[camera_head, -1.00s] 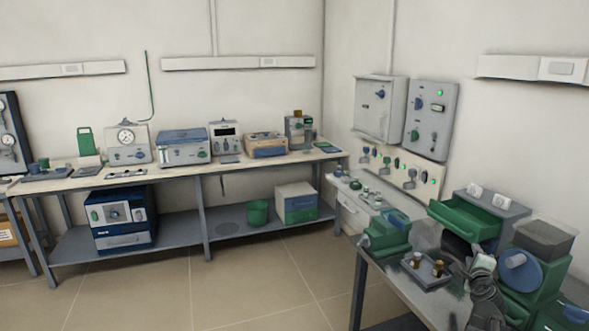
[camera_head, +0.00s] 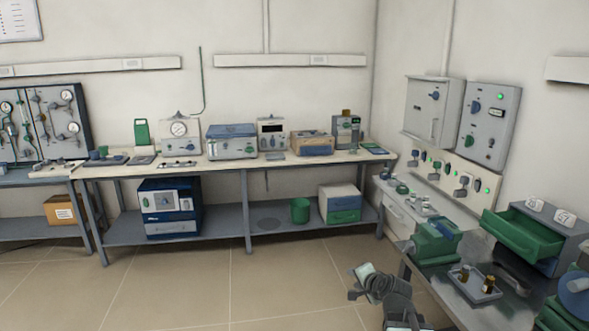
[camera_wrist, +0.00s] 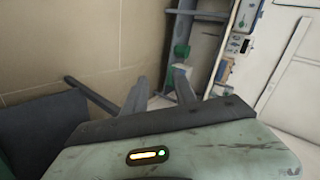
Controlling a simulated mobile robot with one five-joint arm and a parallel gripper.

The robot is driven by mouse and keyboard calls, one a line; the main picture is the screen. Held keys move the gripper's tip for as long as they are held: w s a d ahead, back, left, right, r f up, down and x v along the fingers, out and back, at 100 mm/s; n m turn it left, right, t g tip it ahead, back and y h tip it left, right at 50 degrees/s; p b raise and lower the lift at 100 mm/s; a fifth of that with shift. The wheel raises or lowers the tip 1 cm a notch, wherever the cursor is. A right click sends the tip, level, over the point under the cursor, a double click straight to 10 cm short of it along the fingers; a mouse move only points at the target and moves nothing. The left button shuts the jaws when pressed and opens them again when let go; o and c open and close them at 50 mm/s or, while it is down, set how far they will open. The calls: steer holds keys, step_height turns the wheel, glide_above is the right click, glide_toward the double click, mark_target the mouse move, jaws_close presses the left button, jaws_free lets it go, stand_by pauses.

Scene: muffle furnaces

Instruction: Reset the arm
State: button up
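My gripper (camera_head: 362,283) is low in the head view, in front of the left edge of the right-hand steel table. In the wrist view its two grey fingers (camera_wrist: 160,90) stand apart with nothing between them. It touches nothing that I can see. The wrist view is tilted, with floor at the left and wall and bench at the right.
The steel table (camera_head: 440,277) holds a green device (camera_head: 434,243), a grey tray (camera_head: 474,285) with small bottles and an open green drawer (camera_head: 524,233). A long bench (camera_head: 226,167) with instruments stands along the back wall. The tiled floor (camera_head: 200,285) ahead is clear.

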steer(key=s+a+f+n+g, duration=0.7)
steer(key=s+f+n, duration=0.15)
steer(key=s, duration=0.25)
steer(key=s+d+f+n+g+h, duration=0.2)
steer(key=s+d+n+g+h, duration=0.15)
steer(key=s, duration=0.55)
step_height(320, 180, up, 12)
steer(key=p, duration=1.2)
steer(key=shift+d+m+g+y, duration=0.15)
steer(key=shift+m+g+y, duration=0.2)
steer(key=shift+y, duration=0.1)
steer(key=shift+w, duration=0.1)
